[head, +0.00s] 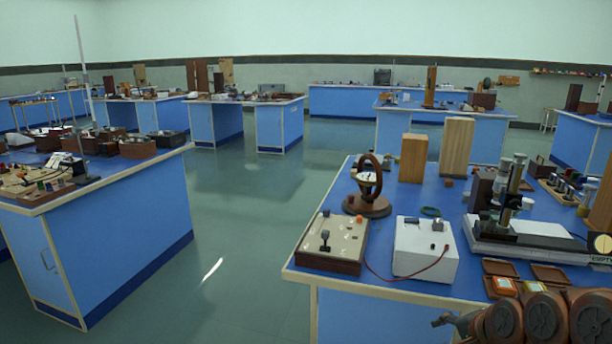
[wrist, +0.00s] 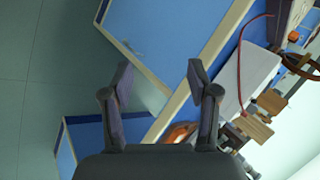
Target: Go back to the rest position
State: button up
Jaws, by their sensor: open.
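My gripper (wrist: 160,82) shows in the wrist view with its two dark fingers spread apart. It is open, and nothing is between the fingers. Behind the gap I see a bench's pale edge and blue side panel, and grey-green floor to the left. The gripper appears clear of the bench, but its exact distance cannot be told.
The near right bench (head: 302,262) holds a white box (head: 425,250) with a red lead, a cream-topped box (head: 333,245), a ring on a round base (head: 368,205) and wooden blocks (head: 456,146). Another bench (head: 120,235) stands left. Open floor (head: 235,225) lies between them.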

jog(key=s+a+n+g+h, duration=0.1)
jog(key=s+a+n+g, duration=0.5)
jog(key=s, duration=0.7)
jog(key=s+a+n+g, duration=0.4)
jog(key=s+a+n, duration=0.35)
jog(key=s, duration=0.65)
notch_tip(320, 180, up, 15)
jog(key=w+t+p, duration=0.1)
jog(key=p, duration=1.3)
jog(key=shift+w+d+r, duration=0.15)
jog(key=shift+w+d, duration=0.1)
jog(key=shift+d, duration=0.05)
jog(key=shift+n, duration=0.25)
jog(key=shift+c, duration=0.3)
